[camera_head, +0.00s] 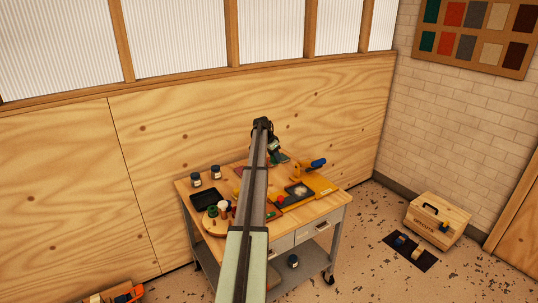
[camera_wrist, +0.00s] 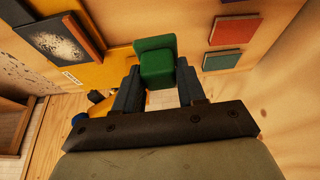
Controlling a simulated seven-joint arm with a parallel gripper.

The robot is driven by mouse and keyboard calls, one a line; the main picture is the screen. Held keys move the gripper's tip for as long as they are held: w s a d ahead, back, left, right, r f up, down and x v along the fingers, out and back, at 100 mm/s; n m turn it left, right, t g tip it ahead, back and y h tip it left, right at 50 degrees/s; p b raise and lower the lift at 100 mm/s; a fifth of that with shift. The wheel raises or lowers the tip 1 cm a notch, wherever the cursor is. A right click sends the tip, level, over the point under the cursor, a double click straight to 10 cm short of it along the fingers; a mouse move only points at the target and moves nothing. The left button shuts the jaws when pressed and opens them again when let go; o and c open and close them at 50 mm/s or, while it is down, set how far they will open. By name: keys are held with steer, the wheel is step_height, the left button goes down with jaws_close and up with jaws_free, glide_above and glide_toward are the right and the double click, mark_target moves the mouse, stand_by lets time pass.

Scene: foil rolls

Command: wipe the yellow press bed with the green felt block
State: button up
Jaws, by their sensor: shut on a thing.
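My gripper (camera_wrist: 157,78) is shut on the green felt block (camera_wrist: 155,62), which sits between the two fingers in the wrist view. In the head view, my gripper (camera_head: 273,150) is beyond the far side of the yellow press bed (camera_head: 320,183), with the green block (camera_head: 280,158) partly hidden by it. The press bed shows in the wrist view too (camera_wrist: 100,73), at upper left. A dark plate on it bears a white powdery patch (camera_wrist: 67,42). The block appears apart from the patch; whether it touches anything below is unclear.
A blue-handled orange tool (camera_head: 317,163) stands at the bed's far right. A black tray (camera_head: 205,199), dark jars (camera_head: 215,171) and a round wooden board (camera_head: 214,224) are at the table's left. Red (camera_wrist: 238,30) and green (camera_wrist: 222,60) swatches lie right of the block in the wrist view.

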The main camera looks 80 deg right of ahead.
steer(key=s+a, duration=1.3)
steer(key=s, duration=0.5)
steer(key=shift+f, duration=3.25)
steer(key=shift+w+d+f, duration=0.45)
steer(key=shift+f, duration=0.05)
steer(key=shift+w+d, duration=1.85)
steer(key=s+a, duration=0.4)
steer(key=shift+s+a, duration=0.2)
steer(key=shift+a, duration=0.2)
steer(key=shift+w+a, duration=0.15)
steer(key=shift+a, duration=0.1)
steer(key=shift+w, duration=0.3)
steer(key=shift+w+d, duration=0.2)
steer(key=shift+d, duration=0.2)
steer(key=shift+w+d, duration=1.9)
steer(key=s+a, duration=0.4)
steer(key=shift+s+a, duration=0.25)
steer(key=shift+a, duration=0.15)
step_height(320, 180, up, 8)
